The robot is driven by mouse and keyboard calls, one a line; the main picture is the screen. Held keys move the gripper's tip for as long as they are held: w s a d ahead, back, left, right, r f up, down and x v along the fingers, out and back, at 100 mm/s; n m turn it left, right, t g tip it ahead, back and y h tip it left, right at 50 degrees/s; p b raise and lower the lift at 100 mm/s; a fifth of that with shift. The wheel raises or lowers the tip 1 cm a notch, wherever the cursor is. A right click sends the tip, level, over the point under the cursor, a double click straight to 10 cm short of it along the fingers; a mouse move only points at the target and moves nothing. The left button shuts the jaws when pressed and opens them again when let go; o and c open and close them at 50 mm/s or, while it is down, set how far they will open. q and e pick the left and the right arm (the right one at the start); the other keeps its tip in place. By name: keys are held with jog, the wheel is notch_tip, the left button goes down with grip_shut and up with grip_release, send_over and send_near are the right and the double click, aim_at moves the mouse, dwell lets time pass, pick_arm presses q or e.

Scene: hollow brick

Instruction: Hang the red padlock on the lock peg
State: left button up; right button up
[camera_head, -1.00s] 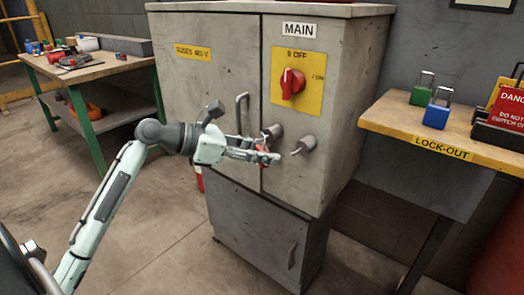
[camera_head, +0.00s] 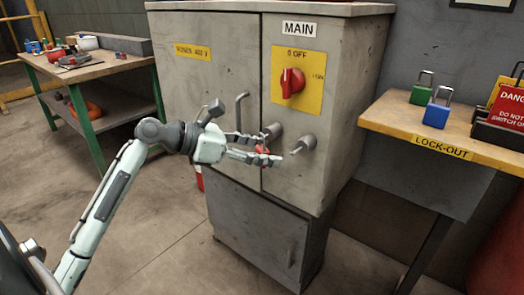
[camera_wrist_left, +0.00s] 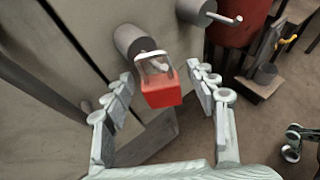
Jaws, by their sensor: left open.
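The red padlock (camera_head: 262,149) hangs at the left peg (camera_head: 273,131) on the front of the grey cabinet. In the left wrist view the padlock (camera_wrist_left: 161,90) has its shackle upward, and the left peg's thin rod (camera_wrist_left: 152,65) appears to pass through it. My left gripper (camera_head: 270,148) is open, with one finger on each side of the padlock and gaps between fingers and body. A second, similar peg (camera_head: 304,144) to the right is empty. Part of the padlock is hidden behind the fingers in the head view.
The cabinet (camera_head: 225,95) carries a red rotary switch (camera_head: 292,82) and a door handle (camera_head: 240,112) close to my left gripper. A lock-out shelf (camera_head: 385,115) at the right holds a green padlock (camera_head: 421,95) and a blue padlock (camera_head: 437,115). A workbench (camera_head: 105,70) stands at the left.

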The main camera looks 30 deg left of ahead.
pick_arm(q)
jog(key=v, duration=1.2)
notch_tip(320, 180, down, 24)
jog(key=d+m+g+y+p, duration=0.1)
jog(key=m+g+y+p, duration=0.3)
jog(key=m, duration=0.7)
jog(key=s+d+f+m+g+y, duration=0.2)
jog(key=s+d+f+m, duration=0.3)
jog(key=f+m, duration=0.3)
jog(key=s+d+f+m+g+y, duration=0.2)
jog(key=s+d+f+m, duration=0.3)
jog(key=m, duration=0.6)
notch_tip(320, 180, down, 3)
jog(key=shift+s+r+m+y+p, duration=0.1)
jog(key=shift+s+m+y+p, duration=0.3)
jog(key=shift+s, duration=0.55)
pick_arm(e)
notch_tip(320, 180, down, 10)
jog(key=d+g, duration=0.1)
jog(key=shift+w+f+g, duration=0.2)
jog(key=shift+g, duration=0.2)
